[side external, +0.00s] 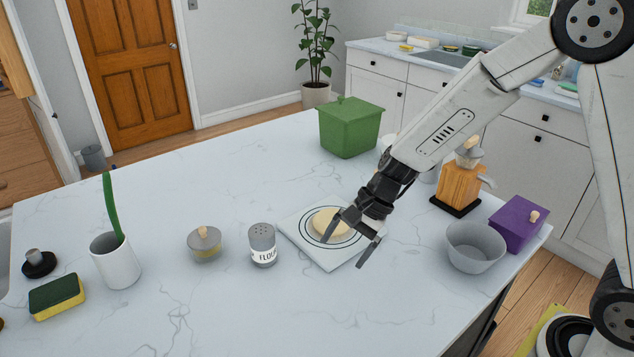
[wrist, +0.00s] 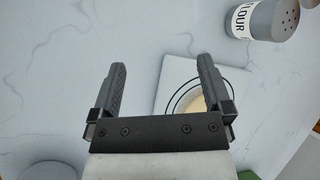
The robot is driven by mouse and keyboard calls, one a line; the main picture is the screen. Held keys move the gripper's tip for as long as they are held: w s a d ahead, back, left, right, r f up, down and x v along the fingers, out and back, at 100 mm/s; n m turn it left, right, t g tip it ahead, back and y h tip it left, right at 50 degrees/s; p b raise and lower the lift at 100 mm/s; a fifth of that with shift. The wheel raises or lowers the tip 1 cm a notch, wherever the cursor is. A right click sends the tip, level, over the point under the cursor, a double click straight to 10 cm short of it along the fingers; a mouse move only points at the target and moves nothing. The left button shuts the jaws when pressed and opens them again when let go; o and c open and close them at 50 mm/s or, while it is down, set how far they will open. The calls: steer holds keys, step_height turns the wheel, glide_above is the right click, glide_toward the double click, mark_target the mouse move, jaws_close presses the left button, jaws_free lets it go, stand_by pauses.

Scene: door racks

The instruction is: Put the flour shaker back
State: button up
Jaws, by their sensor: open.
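The flour shaker (side external: 263,246) is a grey cylinder with a white "FLOUR" label and a holed top. It stands upright on the worktop, left of a white square board (side external: 334,262). It also shows at the upper right of the wrist view (wrist: 272,18). On the board, inside a ring mark, lies a pale round of dough (side external: 330,223). My gripper (side external: 348,250) is open and empty above the board, to the right of the shaker and apart from it. In the wrist view my gripper (wrist: 163,85) shows both fingers spread, with nothing between them.
Left of the shaker stand a small lidded jar (side external: 205,243), a white cup with a green handle (side external: 117,260) and a sponge (side external: 57,297). A green box (side external: 349,128) stands behind. A grey bowl (side external: 474,247), a purple box (side external: 519,224) and a wooden grinder (side external: 459,185) are right. The front worktop is clear.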

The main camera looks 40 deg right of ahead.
steer(key=s+d+r+n+t+h, duration=0.1)
steer(key=s+d+n+h, duration=0.5)
steer(key=s+d+n, duration=0.4)
steer(key=shift+s+n, duration=0.65)
steer(key=shift+n, duration=0.85)
